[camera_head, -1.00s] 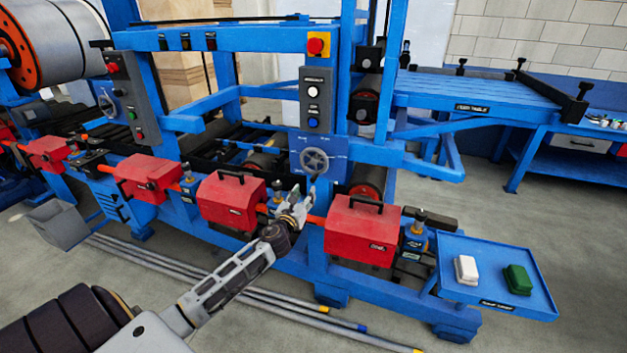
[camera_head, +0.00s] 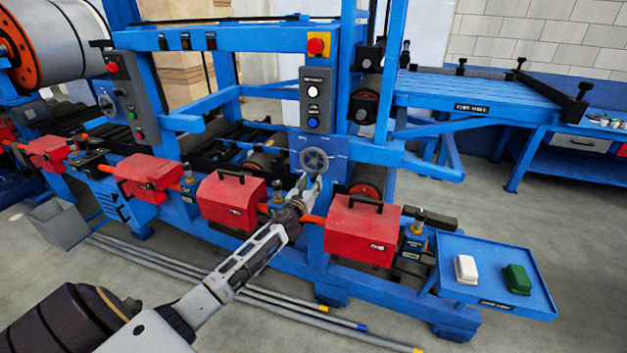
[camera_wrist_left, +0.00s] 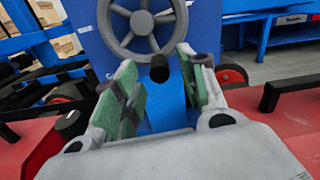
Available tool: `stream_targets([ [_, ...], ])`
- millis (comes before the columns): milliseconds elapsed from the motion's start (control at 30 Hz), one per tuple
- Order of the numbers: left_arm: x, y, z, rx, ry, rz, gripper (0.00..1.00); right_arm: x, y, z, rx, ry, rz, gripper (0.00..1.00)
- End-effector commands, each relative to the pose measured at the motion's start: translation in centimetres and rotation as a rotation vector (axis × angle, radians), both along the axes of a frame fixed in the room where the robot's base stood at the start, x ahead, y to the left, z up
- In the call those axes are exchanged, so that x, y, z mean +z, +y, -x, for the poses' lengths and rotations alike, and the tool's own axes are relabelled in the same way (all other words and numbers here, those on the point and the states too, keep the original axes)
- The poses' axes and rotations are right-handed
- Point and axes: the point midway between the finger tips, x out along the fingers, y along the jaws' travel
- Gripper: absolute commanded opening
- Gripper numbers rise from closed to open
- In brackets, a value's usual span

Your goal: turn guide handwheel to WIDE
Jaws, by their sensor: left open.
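The guide handwheel (camera_head: 314,160) is a grey spoked wheel on a blue plate of the machine. In the left wrist view the handwheel (camera_wrist_left: 143,22) is ahead of the fingers at the top, partly cut off by the frame. A dark round handle knob (camera_wrist_left: 159,68) at its lower rim faces me. My left gripper (camera_head: 308,186) is just below the wheel in the head view. In the wrist view its green-padded fingers (camera_wrist_left: 155,92) are apart, with the knob appearing between and beyond them. I cannot tell whether they touch it. My right gripper is not in view.
Red guard boxes stand left (camera_head: 232,200) and right (camera_head: 362,229) of my left arm, with black handles on top. A button panel (camera_head: 314,98) is above the wheel. A blue tray (camera_head: 492,256) at right holds a white and a green block.

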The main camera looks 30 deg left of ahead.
Motion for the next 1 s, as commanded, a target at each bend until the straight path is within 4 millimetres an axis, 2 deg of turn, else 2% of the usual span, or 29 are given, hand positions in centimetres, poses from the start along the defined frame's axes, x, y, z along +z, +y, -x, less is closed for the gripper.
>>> stream_targets([
  [400, 0.0, 0.6, -2.6, 0.001, 0.000, 0.000, 0.42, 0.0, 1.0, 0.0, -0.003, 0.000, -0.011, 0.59],
  [867, 0.0, 0.7, -3.1, 0.000, 0.000, 0.000, 0.42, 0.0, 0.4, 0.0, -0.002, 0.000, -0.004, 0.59],
  [900, 0.0, 0.7, -3.1, 0.000, 0.000, 0.000, 0.40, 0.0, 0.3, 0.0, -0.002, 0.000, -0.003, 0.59],
  [1000, 0.0, 0.7, -3.1, 0.000, 0.000, 0.000, 0.28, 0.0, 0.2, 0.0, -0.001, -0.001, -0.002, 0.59],
])
